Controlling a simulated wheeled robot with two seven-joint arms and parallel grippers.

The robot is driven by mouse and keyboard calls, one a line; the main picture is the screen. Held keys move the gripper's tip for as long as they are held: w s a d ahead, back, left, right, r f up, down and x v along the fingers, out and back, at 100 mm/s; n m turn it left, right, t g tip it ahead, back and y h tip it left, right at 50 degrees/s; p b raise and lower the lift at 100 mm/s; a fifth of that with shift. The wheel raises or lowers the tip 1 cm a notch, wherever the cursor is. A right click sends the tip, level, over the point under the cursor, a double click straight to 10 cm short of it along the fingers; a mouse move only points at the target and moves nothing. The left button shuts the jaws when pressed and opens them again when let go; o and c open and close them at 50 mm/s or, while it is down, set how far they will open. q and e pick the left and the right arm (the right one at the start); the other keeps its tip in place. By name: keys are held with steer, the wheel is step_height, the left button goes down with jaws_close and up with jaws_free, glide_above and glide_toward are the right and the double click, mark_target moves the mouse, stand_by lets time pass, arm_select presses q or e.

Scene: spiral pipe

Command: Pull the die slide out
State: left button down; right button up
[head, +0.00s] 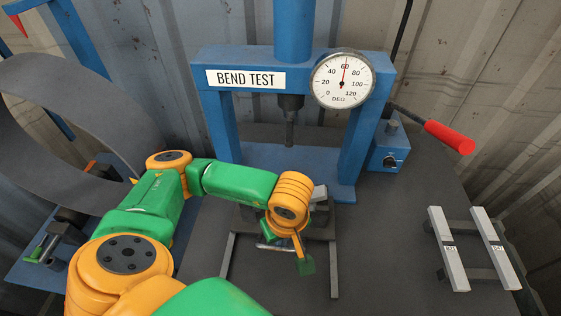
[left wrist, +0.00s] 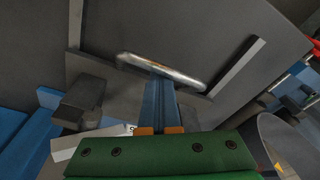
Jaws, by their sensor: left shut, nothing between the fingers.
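The die slide (head: 320,228) is a dark plate with grey blocks on it, under the blue press frame, between two pale rails. Its silver bar handle (head: 268,246) shows partly behind my left arm. In the left wrist view the handle (left wrist: 185,75) lies across the tips of my left gripper (left wrist: 160,80), with a rusty middle. The blue fingers are closed together with nothing between them. They reach the handle in the picture, but I cannot tell whether they touch it. My right gripper is not in view.
The blue press (head: 221,130) bears a BEND TEST sign (head: 245,78) and a round dial (head: 343,79). A red-handled lever (head: 449,137) sticks out right. Two labelled grey bars (head: 448,250) lie on a rack at right. A large grey ring (head: 90,125) stands at left.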

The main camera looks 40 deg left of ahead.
arm_select(q)
steer(key=shift+s+d, duration=0.55)
steer(key=shift+s, duration=0.35)
steer(key=shift+s+d, duration=0.55)
steer(key=shift+s, duration=0.35)
step_height(320, 180, up, 7)
steer(key=w+p, duration=0.1)
steer(key=p, duration=0.3)
steer(key=shift+a, duration=0.3)
